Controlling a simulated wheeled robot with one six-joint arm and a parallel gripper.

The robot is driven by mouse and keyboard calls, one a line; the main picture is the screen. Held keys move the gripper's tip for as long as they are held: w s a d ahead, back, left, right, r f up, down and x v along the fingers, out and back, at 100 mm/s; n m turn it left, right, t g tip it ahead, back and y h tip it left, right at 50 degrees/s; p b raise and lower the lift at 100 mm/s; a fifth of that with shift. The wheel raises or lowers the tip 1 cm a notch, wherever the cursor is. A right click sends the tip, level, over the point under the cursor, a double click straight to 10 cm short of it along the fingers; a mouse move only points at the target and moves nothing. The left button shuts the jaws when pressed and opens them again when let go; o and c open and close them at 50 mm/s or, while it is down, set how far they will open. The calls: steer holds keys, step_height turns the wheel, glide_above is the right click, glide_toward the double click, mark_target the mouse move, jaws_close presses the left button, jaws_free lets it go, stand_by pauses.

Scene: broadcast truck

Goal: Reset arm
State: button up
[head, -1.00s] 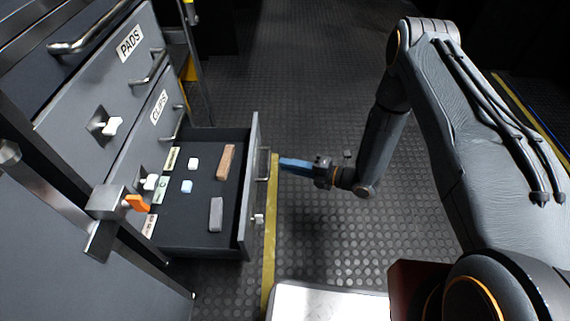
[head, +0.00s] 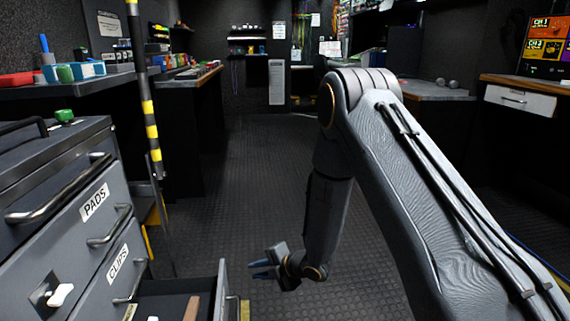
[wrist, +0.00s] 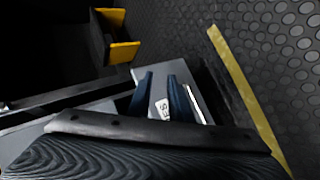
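My arm stands on the right of the head view and bends down to my gripper (head: 262,268), which hangs low over the floor just right of the pulled-out drawer (head: 222,290). Its two blue fingers point left and are apart, with nothing between them. In the wrist view the blue fingers of my gripper (wrist: 162,98) also stand apart, with a white label (wrist: 163,109) visible behind the gap. Most of the drawer's inside is cut off by the lower edge of the head view.
The grey cabinet (head: 60,240) with PADS and CLIPS drawers fills the left. A black-and-yellow post (head: 147,105) stands behind it. Counters line both sides, with a white drawer (head: 520,101) at right. The dark studded floor (head: 265,175) is clear down the middle.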

steer(key=s+d+r+m+h, duration=0.1)
steer(key=s+r+m+h, duration=0.3)
steer(key=r, duration=0.4)
steer(key=s+d+r+m+h, duration=0.2)
steer(key=s+r+m, duration=0.2)
steer(key=r+m, duration=0.4)
steer(key=s+d+r+m+g, duration=0.1)
steer(key=s+r+m+g, duration=0.2)
steer(key=s, duration=0.7)
steer(key=s+d+r+m+g+h, duration=0.1)
steer(key=s+d+r+m, duration=0.15)
steer(key=s+r, duration=0.45)
steer(key=s+d+r+m+g, duration=0.1)
steer(key=s+r+m+g, duration=0.2)
steer(key=s, duration=0.9)
steer(key=d+r+m+h+p, duration=0.1)
steer(key=d+r+m+p, duration=0.2)
steer(key=d+r+p, duration=0.7)
steer(key=d+r+m+t+h+p, duration=0.1)
steer(key=d+r+m+p, duration=0.3)
steer(key=d+r+p, duration=0.6)
step_height(320, 180, up, 5)
steer(key=p, duration=1.3)
steer(key=shift+w+d, duration=0.15)
steer(key=shift+w, duration=0.05)
